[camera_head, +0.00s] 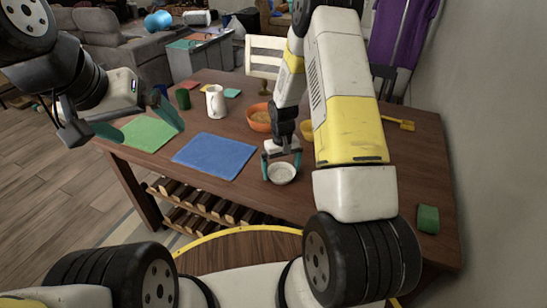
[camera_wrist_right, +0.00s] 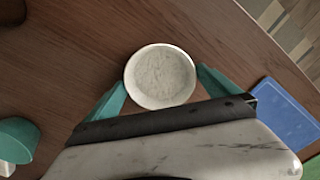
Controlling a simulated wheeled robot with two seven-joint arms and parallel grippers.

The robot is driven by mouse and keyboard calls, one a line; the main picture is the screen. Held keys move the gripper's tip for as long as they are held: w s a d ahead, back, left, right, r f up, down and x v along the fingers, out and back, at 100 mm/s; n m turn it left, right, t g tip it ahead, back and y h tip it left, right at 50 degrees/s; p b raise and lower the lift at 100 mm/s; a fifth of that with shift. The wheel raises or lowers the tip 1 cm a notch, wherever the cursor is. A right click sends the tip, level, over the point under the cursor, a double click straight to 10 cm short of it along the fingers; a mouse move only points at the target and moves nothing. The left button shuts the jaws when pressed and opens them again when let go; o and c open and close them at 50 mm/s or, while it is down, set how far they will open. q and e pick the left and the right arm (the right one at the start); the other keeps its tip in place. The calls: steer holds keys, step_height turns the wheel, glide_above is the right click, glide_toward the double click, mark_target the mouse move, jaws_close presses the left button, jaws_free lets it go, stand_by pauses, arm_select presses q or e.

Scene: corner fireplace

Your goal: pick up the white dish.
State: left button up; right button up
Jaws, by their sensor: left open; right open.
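The white dish (camera_head: 281,173) is a small round bowl standing on the brown wooden table (camera_head: 215,138). My right gripper (camera_head: 281,161) is directly over it, with its teal fingers apart. In the right wrist view the dish (camera_wrist_right: 160,76) lies between the spread fingertips of the right gripper (camera_wrist_right: 160,90); I cannot tell whether they touch it. My left gripper (camera_head: 125,122) is open and empty, raised above the table's left end, over the green mat.
A blue mat (camera_head: 214,156) lies left of the dish, and a green mat (camera_head: 150,133) is further left. A white pitcher (camera_head: 215,101), a green cup (camera_head: 182,98) and an orange bowl (camera_head: 260,117) stand behind. A green block (camera_head: 428,219) is at the right.

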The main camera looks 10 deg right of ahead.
steer(key=shift+f, duration=0.15)
steer(key=c, duration=1.2)
steer(key=shift+o, duration=0.2)
